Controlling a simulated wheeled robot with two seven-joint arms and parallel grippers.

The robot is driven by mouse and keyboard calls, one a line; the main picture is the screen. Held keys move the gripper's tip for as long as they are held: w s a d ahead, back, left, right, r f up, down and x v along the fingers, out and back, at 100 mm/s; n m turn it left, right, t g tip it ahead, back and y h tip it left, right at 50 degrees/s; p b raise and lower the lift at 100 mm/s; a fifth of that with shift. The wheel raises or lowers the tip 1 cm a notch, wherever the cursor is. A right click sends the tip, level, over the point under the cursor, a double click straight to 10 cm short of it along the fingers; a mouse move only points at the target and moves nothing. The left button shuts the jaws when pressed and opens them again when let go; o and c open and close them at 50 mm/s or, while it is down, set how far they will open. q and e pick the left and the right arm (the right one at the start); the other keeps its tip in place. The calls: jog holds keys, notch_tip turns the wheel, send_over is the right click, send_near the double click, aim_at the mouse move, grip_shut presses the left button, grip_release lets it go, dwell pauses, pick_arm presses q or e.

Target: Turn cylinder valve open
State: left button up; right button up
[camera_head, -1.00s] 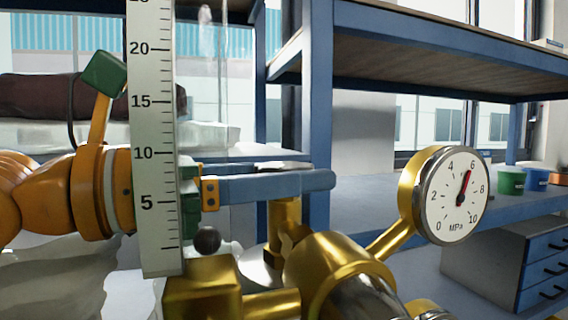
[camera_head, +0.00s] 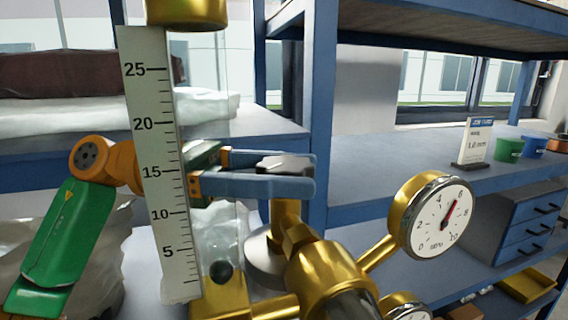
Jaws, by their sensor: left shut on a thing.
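The brass cylinder valve (camera_head: 285,213) stands in the middle of the view, its stem rising to my left gripper. My left gripper (camera_head: 286,176) reaches in from the left behind the flow tube. Its two blue fingers are closed around a dark grey knob (camera_head: 287,164) at the top of the stem, which they partly hide. The brass regulator body (camera_head: 325,270) is in front of and below the valve. A round pressure gauge (camera_head: 441,221) on a brass arm reads about 6 MPa. My right gripper is not in view.
A white flow tube scale (camera_head: 160,160) with a dark ball (camera_head: 221,272) at its foot stands in front of my left arm. A second gauge (camera_head: 408,312) is cut off at the bottom. Blue shelving (camera_head: 318,110), a small sign (camera_head: 473,143) and green and blue tubs (camera_head: 509,149) are behind.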

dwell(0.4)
pick_arm(q)
jog(key=o, duration=1.3)
jog(key=shift+o, duration=0.3)
jog(key=shift+d, duration=0.1)
